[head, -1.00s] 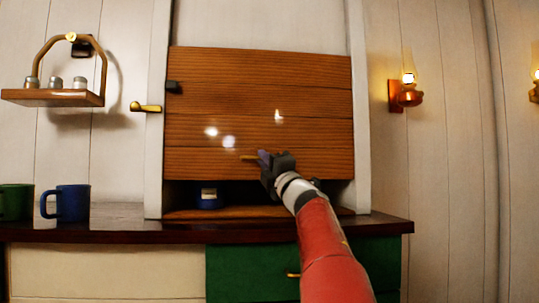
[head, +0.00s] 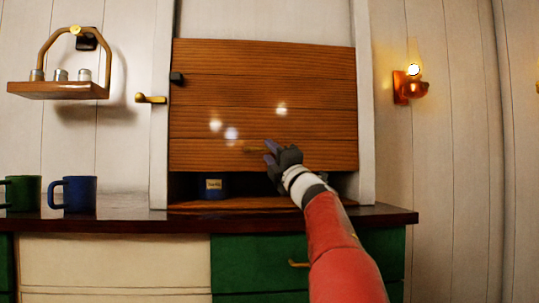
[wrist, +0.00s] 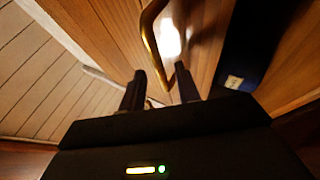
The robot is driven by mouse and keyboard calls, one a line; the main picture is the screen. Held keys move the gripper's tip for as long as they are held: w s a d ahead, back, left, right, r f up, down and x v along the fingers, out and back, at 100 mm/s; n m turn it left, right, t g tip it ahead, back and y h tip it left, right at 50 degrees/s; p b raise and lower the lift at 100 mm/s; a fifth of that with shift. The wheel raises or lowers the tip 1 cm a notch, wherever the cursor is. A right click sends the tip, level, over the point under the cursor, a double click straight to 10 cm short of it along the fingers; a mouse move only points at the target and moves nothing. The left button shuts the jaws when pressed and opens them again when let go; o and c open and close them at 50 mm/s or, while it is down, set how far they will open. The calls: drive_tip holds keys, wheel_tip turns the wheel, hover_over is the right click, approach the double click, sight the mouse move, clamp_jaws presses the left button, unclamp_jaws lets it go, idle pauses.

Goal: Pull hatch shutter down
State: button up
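The hatch shutter (head: 215,90) is a wooden slatted panel between white side posts. It is mostly down, with a dark gap between its lower edge and the sill. Its brass handle (head: 255,150) is on the lowest slat and shows as a curved bar in the wrist view (wrist: 148,35). My gripper (head: 269,152) is at the right end of the handle. In the wrist view its two fingers (wrist: 160,88) are apart, with the handle just ahead of and partly between them. Whether they touch it is unclear.
A dark blue labelled jar (head: 213,187) stands in the gap. A brass latch lever (head: 151,99) is on the left post. Blue (head: 75,194) and green (head: 22,193) mugs stand on the dark counter (head: 130,222). A small shelf (head: 58,90) and a lamp (head: 410,86) flank the hatch.

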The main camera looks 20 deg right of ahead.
drive_tip(key=v, duration=0.6)
drive_tip(key=shift+s+f+b, duration=0.15)
drive_tip(key=shift+s+b, duration=0.05)
drive_tip(key=shift+b, duration=0.2)
drive_tip(key=shift+d, duration=0.1)
wheel_tip(320, 180, up, 4)
drive_tip(key=s+m+g+h+p, duration=0.2)
drive_tip(key=m+g+p, duration=0.1)
drive_tip(key=p, duration=0.9)
drive_tip(key=shift+g, duration=0.5)
drive_tip(key=shift+f+p+x, duration=0.15)
drive_tip(key=shift+p+x, duration=0.3)
drive_tip(key=shift+x, duration=0.9)
drive_tip(key=shift+f+p+x, duration=0.15)
drive_tip(key=shift+p+x, duration=0.3)
drive_tip(key=shift+x, duration=0.95)
drive_tip(key=shift+f+p+x, duration=0.15)
drive_tip(key=shift+p+x, duration=0.3)
drive_tip(key=shift+x, duration=0.9)
